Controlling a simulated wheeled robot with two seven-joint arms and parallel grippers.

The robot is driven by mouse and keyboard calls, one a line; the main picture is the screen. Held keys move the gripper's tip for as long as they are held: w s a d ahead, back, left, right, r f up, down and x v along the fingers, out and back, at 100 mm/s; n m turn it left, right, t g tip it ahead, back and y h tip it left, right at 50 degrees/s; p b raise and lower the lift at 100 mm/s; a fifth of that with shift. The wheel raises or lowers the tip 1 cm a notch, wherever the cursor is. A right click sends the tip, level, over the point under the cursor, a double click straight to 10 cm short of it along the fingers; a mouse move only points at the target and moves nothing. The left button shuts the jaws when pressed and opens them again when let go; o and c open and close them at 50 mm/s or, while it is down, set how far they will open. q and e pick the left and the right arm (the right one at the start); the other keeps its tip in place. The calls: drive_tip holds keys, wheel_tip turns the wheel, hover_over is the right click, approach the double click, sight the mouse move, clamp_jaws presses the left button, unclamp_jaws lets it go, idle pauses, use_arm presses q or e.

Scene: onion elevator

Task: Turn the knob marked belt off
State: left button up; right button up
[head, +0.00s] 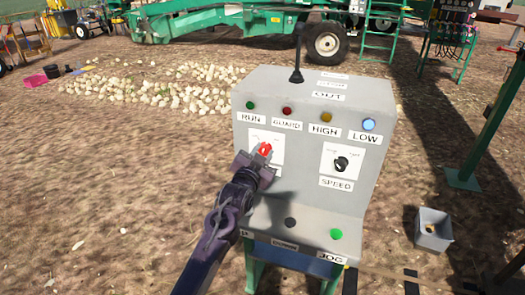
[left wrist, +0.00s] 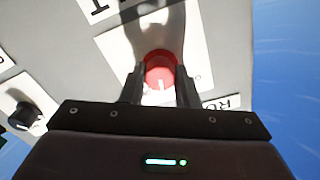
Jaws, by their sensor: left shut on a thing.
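A red knob (head: 265,149) sits on a white plate (head: 262,139) on the left of the grey control panel (head: 300,200). The label under that plate is mostly hidden by my gripper. My left gripper (head: 259,160) reaches the knob from the lower left and is shut on it. In the left wrist view the red knob (left wrist: 160,70) sits between the two fingers (left wrist: 160,88), with a white pointer line on it. My right gripper is in neither view.
A black SPEED knob (head: 341,163) is to the right on the same panel. Lights sit above, labelled RUN, GUARD, HIGH and LOW; the LOW light (head: 369,124) looks blue. A black lever (head: 297,70) stands on top. A green button (head: 336,233) is on the lower ledge near JOG.

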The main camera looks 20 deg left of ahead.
use_arm(q)
drive_tip(key=n+p, duration=0.1)
drive_tip(key=n, duration=0.4)
drive_tip(key=shift+n, duration=0.3)
drive_tip(key=n+p, duration=0.1)
drive_tip(key=n, duration=0.4)
drive_tip(key=shift+p, duration=0.3)
drive_tip(key=shift+n, duration=0.3)
drive_tip(key=shift+a, duration=0.1)
drive_tip(key=o, duration=1)
